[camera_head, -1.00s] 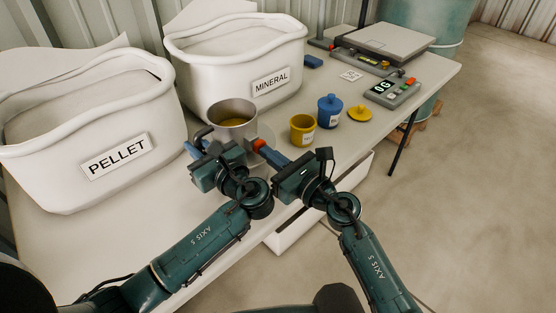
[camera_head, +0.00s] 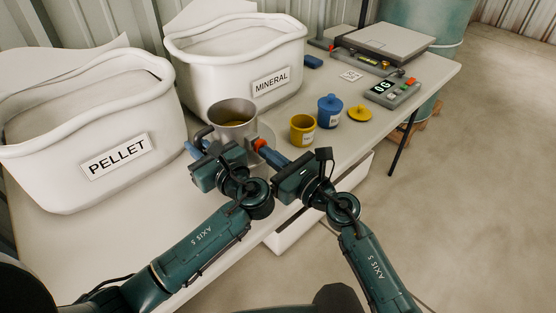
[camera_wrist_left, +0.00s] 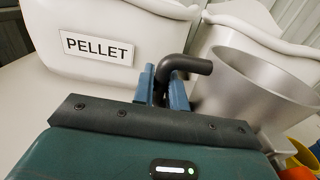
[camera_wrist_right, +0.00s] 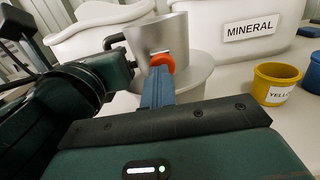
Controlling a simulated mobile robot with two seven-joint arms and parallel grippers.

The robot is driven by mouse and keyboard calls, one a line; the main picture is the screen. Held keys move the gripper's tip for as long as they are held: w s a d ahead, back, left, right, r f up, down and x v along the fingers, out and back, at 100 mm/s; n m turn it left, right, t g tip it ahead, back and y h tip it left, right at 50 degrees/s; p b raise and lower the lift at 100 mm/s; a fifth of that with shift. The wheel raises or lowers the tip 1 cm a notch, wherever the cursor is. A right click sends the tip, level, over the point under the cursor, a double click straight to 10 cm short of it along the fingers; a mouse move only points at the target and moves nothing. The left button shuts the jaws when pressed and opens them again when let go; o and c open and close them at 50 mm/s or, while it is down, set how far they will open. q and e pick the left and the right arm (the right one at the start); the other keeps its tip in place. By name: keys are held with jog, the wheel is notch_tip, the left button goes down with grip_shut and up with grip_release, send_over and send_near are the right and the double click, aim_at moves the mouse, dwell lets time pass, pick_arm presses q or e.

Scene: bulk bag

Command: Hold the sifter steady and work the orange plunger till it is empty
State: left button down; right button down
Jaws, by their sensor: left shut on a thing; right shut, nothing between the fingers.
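My left gripper (camera_wrist_left: 163,85) is shut on this handle. The orange plunger (camera_wrist_right: 163,62) is on the sifter's side facing my right gripper (camera_wrist_right: 158,80), which is shut with nothing between its fingers. The right fingertips are right at the plunger and appear to touch it. A pale grey round vessel (camera_wrist_right: 195,82) shows under or behind the sifter; its exact fit is hidden.
A PELLET tub (camera_head: 60,165) and a MINERAL tub (camera_head: 225,75) stand behind. To the right are a yellow cup (camera_head: 302,131), a blue lidded jar (camera_head: 329,113), a yellow lid (camera_head: 359,113) and a scale (camera_head: 385,45) with its display (camera_head: 392,92) reading 0G. The front right table edge is clear.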

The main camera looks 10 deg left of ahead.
dwell(0.5)
jog(key=v, duration=1.4)
dwell(0.4)
jog(key=shift+w+d+r+n+g+y, duration=0.1)
jog(key=shift+d+n+g, duration=0.1)
jog(key=shift+d, duration=0.2)
jog(key=shift+w+d+f+n+g+y, duration=0.1)
jog(key=shift+d+g, duration=0.1)
jog(key=shift+d, duration=0.2)
jog(key=shift+w+d+r+n+g+y, duration=0.1)
jog(key=shift+d+g, duration=0.1)
jog(key=shift+d, duration=0.2)
jog(key=x, duration=1.4)
